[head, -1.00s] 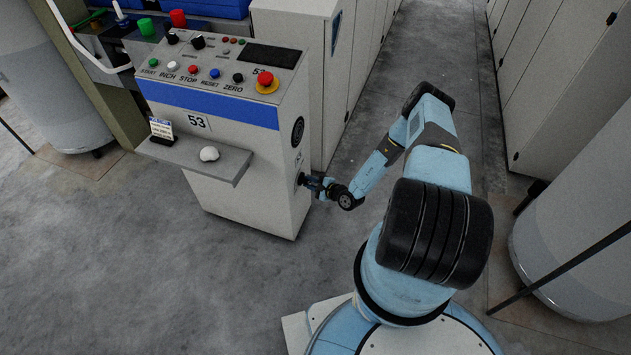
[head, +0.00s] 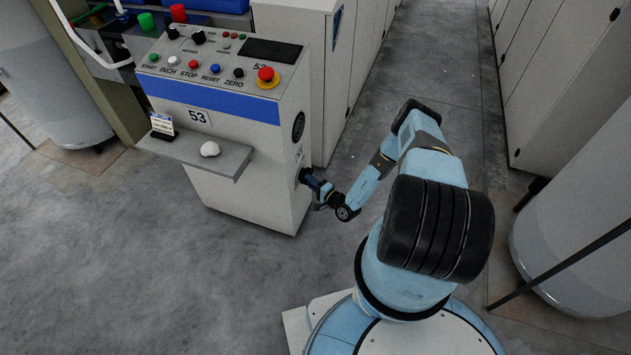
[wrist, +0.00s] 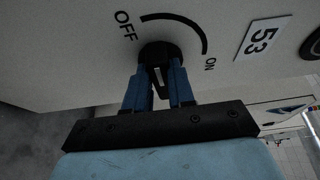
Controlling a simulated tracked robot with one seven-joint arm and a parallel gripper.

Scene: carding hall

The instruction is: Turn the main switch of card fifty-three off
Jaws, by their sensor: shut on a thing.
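The main switch (wrist: 157,49) is a black round knob on the side of the pale cabinet marked 53 (head: 240,190). In the wrist view an arc with OFF at its left end and ON at its right end curves beside it. My gripper (wrist: 159,72) has its blue fingers closed on either side of the knob's grip. A pale mark shows between the fingers, on the side away from the arc. In the head view my gripper (head: 313,184) is at the cabinet's right side.
The cabinet's sloped panel (head: 220,65) carries several buttons and a red emergency stop (head: 266,75). A shelf (head: 220,160) with a white lump (head: 210,149) and a small card (head: 162,124) juts from its front.

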